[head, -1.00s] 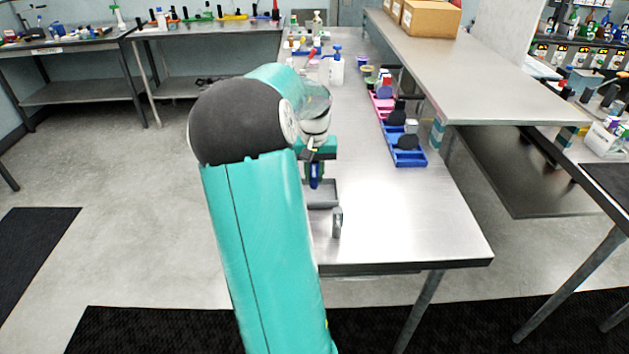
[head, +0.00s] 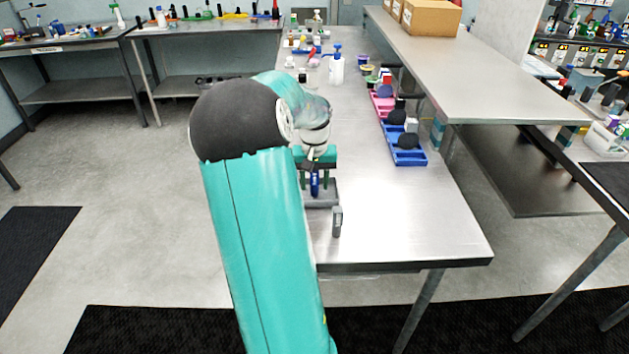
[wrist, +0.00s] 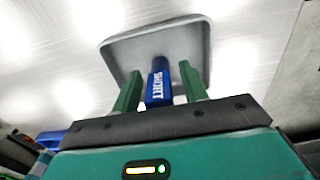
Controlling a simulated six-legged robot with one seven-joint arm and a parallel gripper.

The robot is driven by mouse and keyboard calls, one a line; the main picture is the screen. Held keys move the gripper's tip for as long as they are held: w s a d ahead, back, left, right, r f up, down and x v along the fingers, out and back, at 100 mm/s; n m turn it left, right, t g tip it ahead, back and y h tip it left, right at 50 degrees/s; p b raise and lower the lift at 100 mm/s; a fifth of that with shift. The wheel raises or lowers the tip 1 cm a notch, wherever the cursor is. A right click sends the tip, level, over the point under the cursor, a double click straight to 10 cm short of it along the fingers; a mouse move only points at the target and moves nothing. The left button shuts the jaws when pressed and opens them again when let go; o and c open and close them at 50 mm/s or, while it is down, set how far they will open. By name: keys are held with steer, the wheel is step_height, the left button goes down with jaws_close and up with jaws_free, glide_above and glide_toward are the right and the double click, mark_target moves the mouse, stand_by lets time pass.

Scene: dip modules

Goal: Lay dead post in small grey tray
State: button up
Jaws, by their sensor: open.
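A dark blue post (head: 314,184) marked "SHORT" also shows in the wrist view (wrist: 158,84). It is between the green fingers of my gripper (head: 315,180), with a gap on each side in the wrist view (wrist: 161,86). My gripper is open. The small grey tray (head: 331,201) lies on the steel bench below the fingers; in the wrist view its rim (wrist: 150,28) is behind the post. I cannot tell whether the post touches the tray. A grey post (head: 337,221) stands upright on the bench nearer the front edge; I see no readable label on it.
Blue bins (head: 408,157) and pink bins (head: 383,104) line the bench's right side. A white bottle with a blue top (head: 337,68) and small items stand farther back. A raised shelf (head: 480,75) overhangs at the right. The bench's front right is clear.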

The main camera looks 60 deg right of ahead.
step_height(320, 180, up, 12)
steer(key=shift+r, duration=0.15)
steer(key=w+a+r+n+t, duration=0.1)
steer(key=w+a+r+n, duration=0.3)
steer(key=a, duration=0.8)
steer(key=w+a+n+t, duration=0.15)
steer(key=w+a, duration=0.45)
steer(key=a, duration=0.6)
steer(key=s+a+f+n+t, duration=0.1)
steer(key=s+a+n, duration=0.2)
steer(key=a, duration=0.9)
steer(key=s+a+f+n+t, duration=0.1)
steer(key=s+a+n+t, duration=0.1)
steer(key=a, duration=1.1)
steer(key=shift+s+n, duration=0.6)
steer(key=shift+n, duration=0.35)
steer(key=shift+f, duration=0.1)
steer(key=shift+c, duration=0.7)
